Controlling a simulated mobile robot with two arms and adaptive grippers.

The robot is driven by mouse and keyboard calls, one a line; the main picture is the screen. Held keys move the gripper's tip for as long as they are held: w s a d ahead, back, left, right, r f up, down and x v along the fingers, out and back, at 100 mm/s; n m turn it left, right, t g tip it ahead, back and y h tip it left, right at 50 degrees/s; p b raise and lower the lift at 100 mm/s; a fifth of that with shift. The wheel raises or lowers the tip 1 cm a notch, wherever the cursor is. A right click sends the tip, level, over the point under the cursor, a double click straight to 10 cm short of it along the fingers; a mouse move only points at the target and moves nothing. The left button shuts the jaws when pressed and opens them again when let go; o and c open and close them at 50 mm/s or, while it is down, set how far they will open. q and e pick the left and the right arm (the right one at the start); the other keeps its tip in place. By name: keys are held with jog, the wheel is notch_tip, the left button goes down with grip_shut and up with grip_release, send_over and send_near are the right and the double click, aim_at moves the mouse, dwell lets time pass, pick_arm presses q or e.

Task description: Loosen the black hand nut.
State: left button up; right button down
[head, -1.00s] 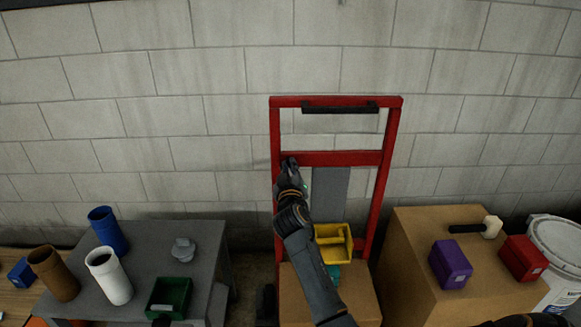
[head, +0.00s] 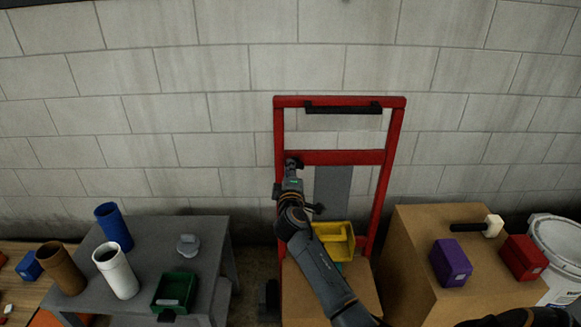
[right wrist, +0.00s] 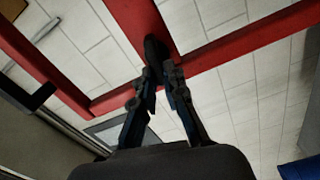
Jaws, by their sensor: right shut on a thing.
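The black hand nut (right wrist: 154,48) shows in the right wrist view as a dark rounded piece against the red crossbar of the red frame (head: 345,157). In the head view it sits near the left end of that crossbar, mostly hidden by my gripper. My right gripper (head: 291,165) reaches up to it there. In the right wrist view its two fingers (right wrist: 156,76) are closed on the nut's near end, one on each side. The nut's turn angle cannot be told. My left gripper is not in view.
A yellow bin (head: 335,238) stands low inside the frame, close to my right forearm. A grey table (head: 205,235) at left holds tubes and a green bin (head: 174,291). A cardboard box (head: 418,245) at right carries a mallet, a purple block and a red block.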

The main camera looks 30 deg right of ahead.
jog(key=shift+f+n, duration=0.1)
jog(key=shift+n, duration=1)
jog(key=c, duration=1.4)
grip_release()
jog(key=shift+f, duration=0.1)
jog(key=v, duration=1.2)
